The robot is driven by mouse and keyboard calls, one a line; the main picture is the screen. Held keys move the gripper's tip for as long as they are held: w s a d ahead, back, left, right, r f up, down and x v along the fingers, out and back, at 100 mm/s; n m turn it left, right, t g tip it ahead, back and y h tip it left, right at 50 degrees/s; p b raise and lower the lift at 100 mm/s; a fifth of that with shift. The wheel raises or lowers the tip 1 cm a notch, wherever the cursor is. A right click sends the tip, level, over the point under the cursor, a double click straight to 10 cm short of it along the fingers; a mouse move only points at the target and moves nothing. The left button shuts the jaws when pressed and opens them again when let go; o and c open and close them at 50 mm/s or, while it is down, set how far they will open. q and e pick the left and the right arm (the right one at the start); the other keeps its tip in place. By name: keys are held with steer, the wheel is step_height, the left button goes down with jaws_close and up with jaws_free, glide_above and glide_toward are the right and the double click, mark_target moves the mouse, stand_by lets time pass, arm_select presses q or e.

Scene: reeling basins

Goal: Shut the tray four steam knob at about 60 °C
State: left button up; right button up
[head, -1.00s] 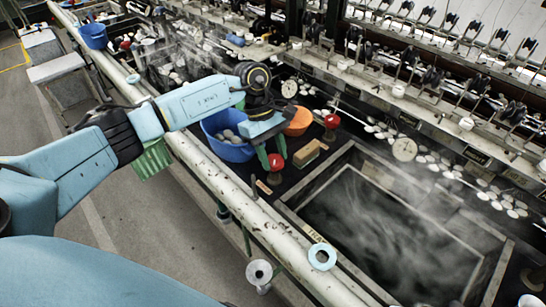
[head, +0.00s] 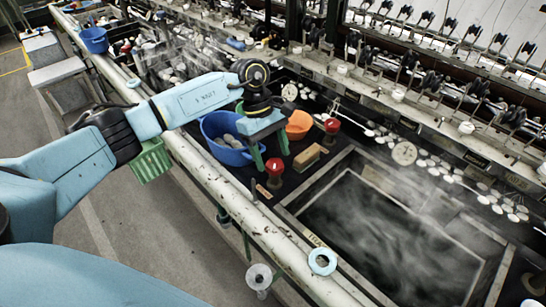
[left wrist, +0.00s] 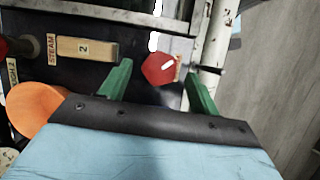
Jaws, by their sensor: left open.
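A red knob (head: 274,168) stands on the dark ledge beside the basin with the tray label. In the left wrist view this knob (left wrist: 158,70) has a white mark and shows between the fingertips. My left gripper (head: 271,157) has green fingers and is open, just above and behind the knob, not closed on it. A second red knob (head: 332,126) stands farther back; in the left wrist view it is cut off at the left edge, beside a STEAM label (left wrist: 52,48). A round dial (head: 404,153) is on the back wall; its reading is too small to tell. My right gripper is out of view.
A steaming basin (head: 345,160) lies to the right. A wooden block (head: 307,158) sits between the knobs. A blue bowl (head: 215,150) and an orange bowl (head: 299,124) are close behind the gripper. A pale pipe (head: 235,200) runs along the front, with a green basket (head: 150,162) outside it.

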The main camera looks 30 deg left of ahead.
arm_select(q)
steer(key=v, duration=1.1)
steer(key=shift+r, duration=0.4)
steer(key=shift+a, duration=0.1)
stand_by(6.4)
